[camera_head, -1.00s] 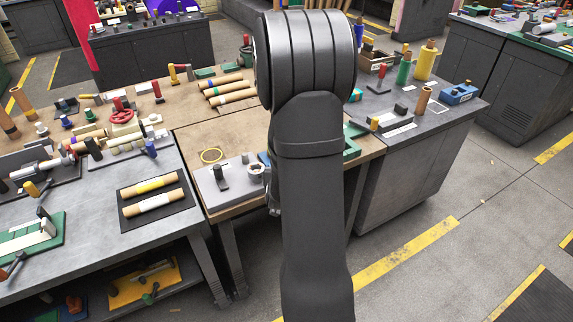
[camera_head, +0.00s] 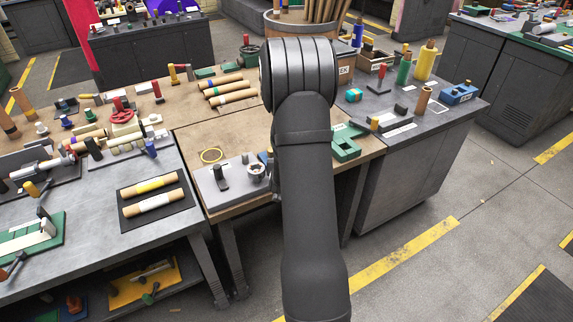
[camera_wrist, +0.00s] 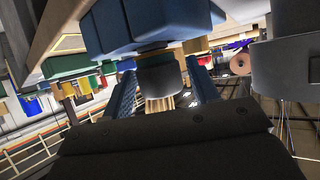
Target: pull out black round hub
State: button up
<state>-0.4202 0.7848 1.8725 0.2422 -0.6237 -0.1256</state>
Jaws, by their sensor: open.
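In the wrist view a dark, round, stubby piece (camera_wrist: 160,80), which looks like the black hub, shows below a large blue block (camera_wrist: 150,25). My gripper (camera_wrist: 161,72) is open, with one blue ribbed finger on each side of this piece. Gaps seem to remain on both sides; I cannot tell whether either finger touches it. How the hub joins the block is partly hidden. In the head view my own arm hides the gripper and the hub. A bit of blue (camera_head: 264,158) shows beside my arm, behind a grey board (camera_head: 232,192).
The grey board bears a black upright post (camera_head: 220,178) and a pale ring-shaped part (camera_head: 256,172). A green fixture (camera_head: 346,150) stands right of my arm.

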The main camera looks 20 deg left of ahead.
grip_shut()
jog(key=shift+r, duration=0.1)
jog(key=shift+r, duration=0.95)
dwell(0.6)
jog(key=shift+r, duration=3.5)
